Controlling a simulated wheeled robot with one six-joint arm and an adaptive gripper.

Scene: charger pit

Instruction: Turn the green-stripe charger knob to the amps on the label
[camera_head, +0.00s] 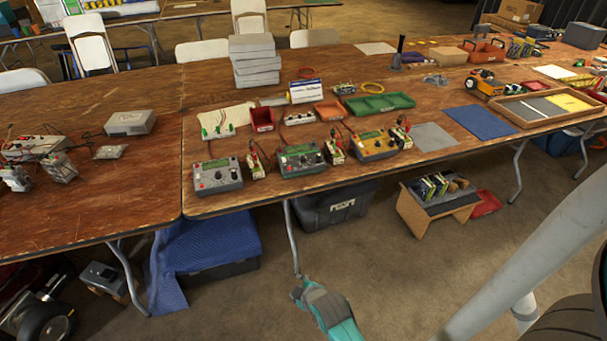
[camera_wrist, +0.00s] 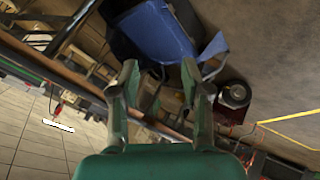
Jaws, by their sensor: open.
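Three chargers stand in a row along the front edge of the right wooden table in the head view. The left charger (camera_head: 217,177) has a grey face, the middle charger (camera_head: 301,160) looks greenish, and the right charger (camera_head: 374,146) has a yellow face. The middle one looks most like the green-stripe charger, but its stripe and knob setting are too small to read. A small labelled battery pack stands beside each charger, and the middle one's pack (camera_head: 335,151) has unreadable print. My gripper (camera_head: 304,288) is below and in front of the table edge, apart from the chargers. In the wrist view its fingers (camera_wrist: 160,85) are spread and empty.
Trays sit behind the chargers, including a green tray (camera_head: 380,103). A stack of grey boxes (camera_head: 254,60) stands farther back. Under the table are a blue cloth-covered box (camera_head: 208,245) and a dark bin (camera_head: 335,205). Open floor lies in front.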

